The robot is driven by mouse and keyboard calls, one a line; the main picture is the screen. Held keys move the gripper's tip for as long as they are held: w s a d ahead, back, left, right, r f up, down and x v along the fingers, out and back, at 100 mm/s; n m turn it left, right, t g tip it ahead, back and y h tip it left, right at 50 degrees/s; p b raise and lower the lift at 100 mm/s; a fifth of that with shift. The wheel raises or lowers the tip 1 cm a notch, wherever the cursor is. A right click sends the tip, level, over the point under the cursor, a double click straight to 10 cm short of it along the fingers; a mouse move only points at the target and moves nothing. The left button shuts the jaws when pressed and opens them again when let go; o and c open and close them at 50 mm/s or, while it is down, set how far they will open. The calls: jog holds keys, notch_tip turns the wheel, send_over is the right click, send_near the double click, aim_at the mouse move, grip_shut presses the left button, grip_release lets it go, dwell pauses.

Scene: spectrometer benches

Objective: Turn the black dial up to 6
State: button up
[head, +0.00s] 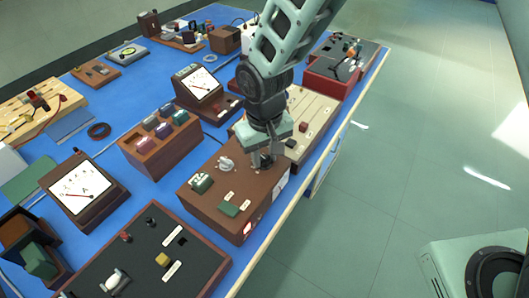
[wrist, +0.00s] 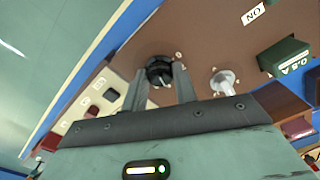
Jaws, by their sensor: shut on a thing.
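The black dial (wrist: 159,71) sits on the brown box, between the two fingers of my gripper (wrist: 160,88) in the wrist view. The fingers are shut on the dial, one on each side. A light pointer mark shows on the dial, but the numbers around it are too small to read. In the head view my gripper (head: 263,161) comes down on the far right part of the brown box (head: 208,205) and mostly hides the dial.
A pale knob (wrist: 222,80) stands close beside the dial. A green block (wrist: 283,56) and an ON label are on the same box. An angled meter (head: 198,88) stands behind.

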aim_at(264, 158)
dwell(0.3)
jog(key=o, duration=1)
jog(key=shift+c, duration=0.2)
notch_tip(264, 158, up, 18)
jog(key=b, duration=0.1)
jog(key=shift+f, duration=0.25)
jog(key=s+d+f+n, duration=0.1)
jog(key=s+d+f, duration=0.1)
jog(key=s+d, duration=0.3)
jog(key=s+d+f+n, duration=0.2)
jog(key=s+d, duration=0.4)
jog(key=s, duration=0.7)
jog(key=shift+y, duration=0.3)
